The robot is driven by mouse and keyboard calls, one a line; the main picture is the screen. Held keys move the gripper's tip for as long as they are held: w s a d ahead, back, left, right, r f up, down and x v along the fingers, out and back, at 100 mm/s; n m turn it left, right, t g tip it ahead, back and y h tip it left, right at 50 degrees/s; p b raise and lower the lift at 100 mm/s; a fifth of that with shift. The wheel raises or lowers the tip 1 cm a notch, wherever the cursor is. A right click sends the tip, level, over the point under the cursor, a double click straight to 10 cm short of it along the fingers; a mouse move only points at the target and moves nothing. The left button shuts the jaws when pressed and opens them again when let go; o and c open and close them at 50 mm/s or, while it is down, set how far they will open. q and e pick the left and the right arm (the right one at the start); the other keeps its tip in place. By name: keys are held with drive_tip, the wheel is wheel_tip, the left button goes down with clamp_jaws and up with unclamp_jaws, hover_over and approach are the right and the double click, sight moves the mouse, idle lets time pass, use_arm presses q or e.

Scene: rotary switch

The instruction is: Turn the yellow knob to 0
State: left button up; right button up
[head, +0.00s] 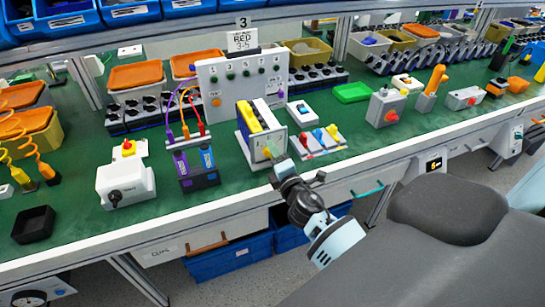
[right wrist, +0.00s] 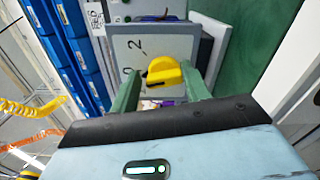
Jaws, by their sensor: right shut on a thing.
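The yellow knob (right wrist: 165,72) sits on a grey plate (right wrist: 125,42) with the digits 0 and 2 visible to its left in the right wrist view. In the head view the plate is the front of a box (head: 258,143) on the green bench, and the knob is mostly hidden by my gripper. My right gripper (head: 274,158) reaches the plate from the front. In the right wrist view its green fingers (right wrist: 160,80) stand on both sides of the knob, shut on it. The knob's exact pointer direction is hard to tell. My left gripper is not in view.
A panel with wires (head: 240,85) stands behind the box. A battery pack (head: 197,168) is to its left, and a plate with coloured levers (head: 318,142) is close on its right. A white switch box (head: 125,185) stands further left. Blue bins (head: 228,258) are under the bench.

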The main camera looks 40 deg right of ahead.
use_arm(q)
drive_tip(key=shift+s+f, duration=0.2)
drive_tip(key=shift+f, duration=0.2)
use_arm(e)
drive_tip(key=shift+s+d+f+m, duration=0.15)
drive_tip(key=shift+f+m, duration=0.5)
drive_tip(key=shift+m, duration=0.55)
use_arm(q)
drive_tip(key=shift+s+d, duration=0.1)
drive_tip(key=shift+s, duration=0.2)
use_arm(e)
drive_tip(key=o, duration=0.6)
drive_tip(key=shift+o, duration=1)
drive_tip(key=shift+r, duration=0.2)
